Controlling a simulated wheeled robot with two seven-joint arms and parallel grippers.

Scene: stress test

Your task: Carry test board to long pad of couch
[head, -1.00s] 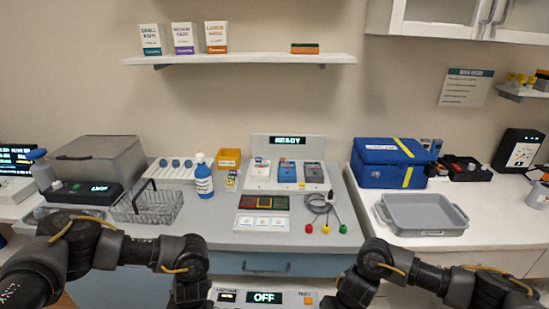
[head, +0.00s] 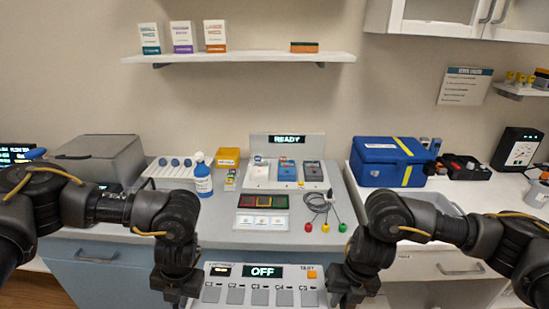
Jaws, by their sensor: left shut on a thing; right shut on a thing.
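The test board (head: 262,284) is a pale panel at the bottom centre of the head view. It has a dark display reading OFF, an orange button and a row of grey pads marked C2 to C5. Its lower part is cut off by the picture edge. My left gripper (head: 186,293) is shut on its left side and my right gripper (head: 338,293) is shut on its right side. The fingertips are partly hidden at the frame's bottom. The board is held in front of the counter. No couch or long pad is in view.
Behind the board is a grey counter (head: 218,222) with a READY station (head: 286,139), a blue spray bottle (head: 203,182) and a cable with coloured plugs (head: 322,208). A blue case (head: 389,162) stands on the white counter at right. A wall shelf (head: 240,58) hangs above.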

